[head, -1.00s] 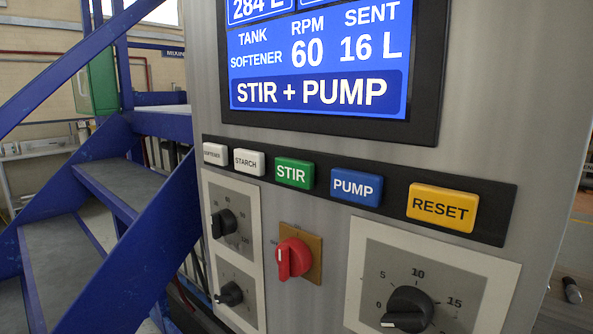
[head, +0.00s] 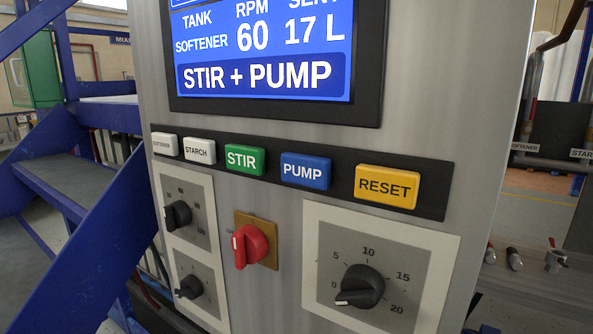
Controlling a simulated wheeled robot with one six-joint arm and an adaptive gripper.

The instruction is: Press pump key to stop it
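The blue PUMP key (head: 305,171) sits in a black key strip on the grey control panel, between the green STIR key (head: 245,160) and the yellow RESET key (head: 387,187). The screen (head: 265,50) above reads TANK SOFTENER, RPM 60, 17 L sent, and STIR + PUMP. My gripper is not in the head view, and nothing touches the PUMP key.
White STARCH (head: 200,150) and softener (head: 165,145) keys are at the strip's left end. A red switch (head: 250,245) and several black dials, one large (head: 361,286), project below. Blue metal stairs (head: 70,200) stand close on the left.

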